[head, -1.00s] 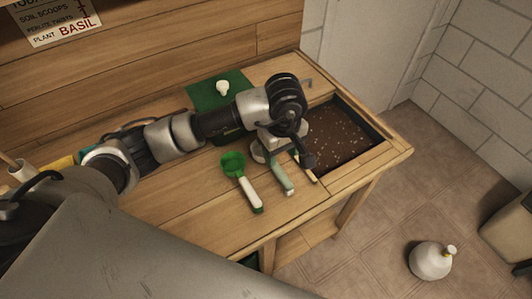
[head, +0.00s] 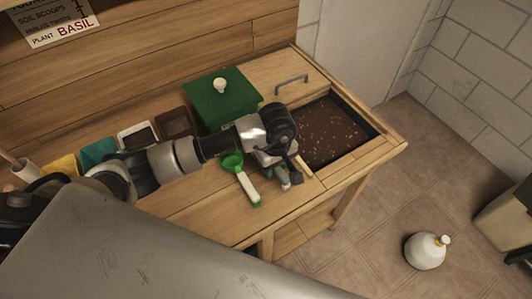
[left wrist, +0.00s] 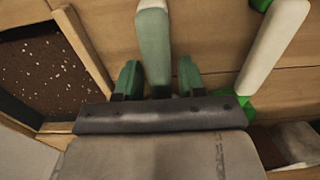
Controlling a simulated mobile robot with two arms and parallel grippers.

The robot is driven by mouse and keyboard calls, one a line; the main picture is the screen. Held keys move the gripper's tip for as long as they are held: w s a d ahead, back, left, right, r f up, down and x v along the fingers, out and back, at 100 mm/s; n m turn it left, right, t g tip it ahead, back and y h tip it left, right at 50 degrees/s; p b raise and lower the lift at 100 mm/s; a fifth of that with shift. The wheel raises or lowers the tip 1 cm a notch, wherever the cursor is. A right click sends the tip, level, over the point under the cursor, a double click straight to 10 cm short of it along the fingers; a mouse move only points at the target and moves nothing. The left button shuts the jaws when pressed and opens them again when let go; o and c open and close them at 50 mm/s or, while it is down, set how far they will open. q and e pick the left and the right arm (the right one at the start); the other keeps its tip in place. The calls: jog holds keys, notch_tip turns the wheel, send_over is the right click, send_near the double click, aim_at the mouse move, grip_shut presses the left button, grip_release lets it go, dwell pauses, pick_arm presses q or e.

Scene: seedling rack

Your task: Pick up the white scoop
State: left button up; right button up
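A scoop with a pale grey-green handle lies on the wooden bench beside the soil bin; in the left wrist view its handle (left wrist: 153,45) runs between my green fingertips. Its bowl is hidden behind my gripper in the head view, so I cannot confirm its colour now. My left gripper (left wrist: 158,80) is open around the handle, with a gap at the right finger. In the head view the gripper (head: 284,176) is low over the bench, partly covered by my wrist. My right gripper is not in view.
A green scoop (head: 232,162) with a white handle lies just left. The soil bin (head: 372,131) is on the right. A green lidded box (head: 213,97) and small trays (head: 139,130) stand at the back. A white bottle (head: 425,252) stands on the floor.

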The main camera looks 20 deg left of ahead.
pick_arm(q)
grip_shut()
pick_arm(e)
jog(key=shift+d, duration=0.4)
pick_arm(q)
jog(key=shift+r, duration=0.1)
